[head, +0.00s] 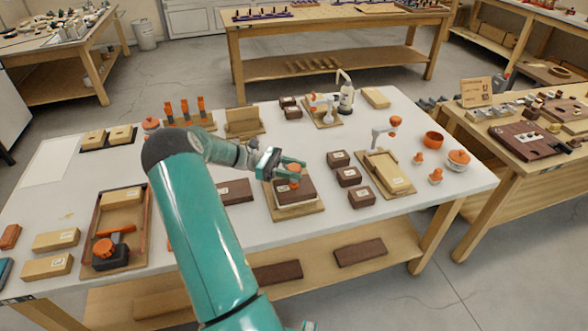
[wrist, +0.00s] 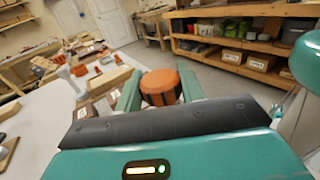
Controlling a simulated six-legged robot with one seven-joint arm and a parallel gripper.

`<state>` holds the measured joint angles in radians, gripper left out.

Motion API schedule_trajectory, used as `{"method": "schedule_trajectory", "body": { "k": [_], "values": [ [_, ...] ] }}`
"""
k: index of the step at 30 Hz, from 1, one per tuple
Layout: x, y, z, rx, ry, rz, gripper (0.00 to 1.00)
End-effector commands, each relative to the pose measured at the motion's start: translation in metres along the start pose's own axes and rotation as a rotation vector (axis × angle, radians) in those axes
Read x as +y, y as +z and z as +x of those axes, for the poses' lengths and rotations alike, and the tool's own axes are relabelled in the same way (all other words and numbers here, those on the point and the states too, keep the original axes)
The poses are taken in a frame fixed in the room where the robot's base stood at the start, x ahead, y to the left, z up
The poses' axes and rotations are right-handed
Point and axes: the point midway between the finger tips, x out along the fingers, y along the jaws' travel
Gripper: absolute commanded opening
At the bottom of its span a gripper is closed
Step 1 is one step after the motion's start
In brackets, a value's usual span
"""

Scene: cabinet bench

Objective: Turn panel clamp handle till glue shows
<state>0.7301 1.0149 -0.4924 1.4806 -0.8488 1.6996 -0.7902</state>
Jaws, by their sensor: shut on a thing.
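My gripper (head: 291,169) is over the middle of the white bench, shut on an orange clamp handle (wrist: 160,88). In the wrist view the ridged round handle sits between the two green fingers. The clamp's screw and frame are mostly hidden by my gripper. I cannot tell whether glue shows at the joint.
Small dark blocks (head: 348,176) lie between the two boards. A tray (head: 92,235) is at left.

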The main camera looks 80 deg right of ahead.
Motion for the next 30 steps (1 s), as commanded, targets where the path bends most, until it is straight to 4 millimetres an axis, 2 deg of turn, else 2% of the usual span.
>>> {"method": "schedule_trajectory", "body": {
  "k": [5, 6, 9, 20, 23, 30],
  "values": [
    [0.0, 0.0, -0.001, 0.0, 0.002, 0.0, 0.16],
    [0.0, 0.0, -0.001, 0.0, 0.002, 0.0, 0.42],
    [0.0, 0.0, 0.0, 0.0, 0.002, 0.0, 0.6],
    [0.0, 0.0, -0.004, 0.0, 0.002, 0.001, 0.6],
    [0.0, 0.0, -0.016, 0.0, 0.004, 0.001, 0.6],
    [0.0, -0.001, -0.065, 0.0, 0.005, 0.002, 0.6]
  ]
}}
